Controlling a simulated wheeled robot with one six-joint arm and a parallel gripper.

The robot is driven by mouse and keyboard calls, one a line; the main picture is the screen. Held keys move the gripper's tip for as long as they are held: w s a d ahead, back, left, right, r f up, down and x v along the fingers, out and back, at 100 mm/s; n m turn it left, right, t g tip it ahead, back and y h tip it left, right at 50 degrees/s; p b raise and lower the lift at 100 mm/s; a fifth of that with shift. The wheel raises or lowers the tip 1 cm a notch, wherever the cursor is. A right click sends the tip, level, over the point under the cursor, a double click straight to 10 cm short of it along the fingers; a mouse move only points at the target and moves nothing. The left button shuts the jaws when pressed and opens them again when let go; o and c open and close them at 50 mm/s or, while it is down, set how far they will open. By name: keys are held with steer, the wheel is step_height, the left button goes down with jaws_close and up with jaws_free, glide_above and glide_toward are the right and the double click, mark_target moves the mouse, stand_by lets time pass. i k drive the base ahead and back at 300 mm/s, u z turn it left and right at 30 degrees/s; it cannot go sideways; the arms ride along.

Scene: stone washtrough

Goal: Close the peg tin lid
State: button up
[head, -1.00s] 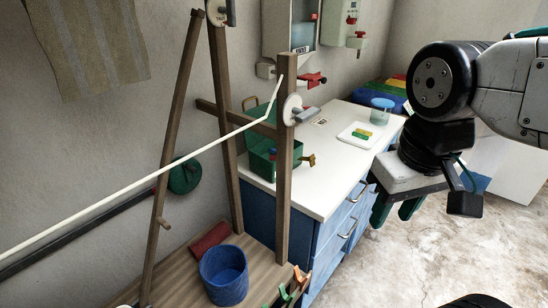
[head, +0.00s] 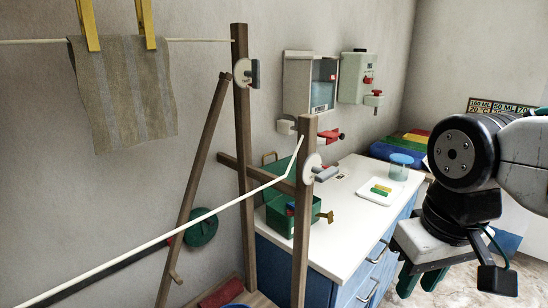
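A green box (head: 283,222), which looks like the peg tin, stands on the white counter, partly hidden behind a wooden post. Its green lid (head: 277,194) appears raised at the back, with a brass-coloured handle (head: 268,158) at its top. Small red and blue items show inside, and a brass-coloured fitting (head: 325,216) sticks out at the right side. My gripper (head: 420,286) hangs at the lower right, in front of the counter's right part and well apart from the tin. Its two green fingers are apart with nothing seen between them.
A wooden frame's post (head: 303,240) and a white line (head: 170,236) stand between the camera and the tin. A white tray (head: 378,191) and a blue-lidded jar (head: 399,168) are on the counter. Wall dispensers hang behind. Floor shows at lower right.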

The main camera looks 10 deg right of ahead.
mark_target(279, 168)
steer(key=z, duration=2.15)
steer(key=i, duration=0.7)
steer(key=u, duration=2.75)
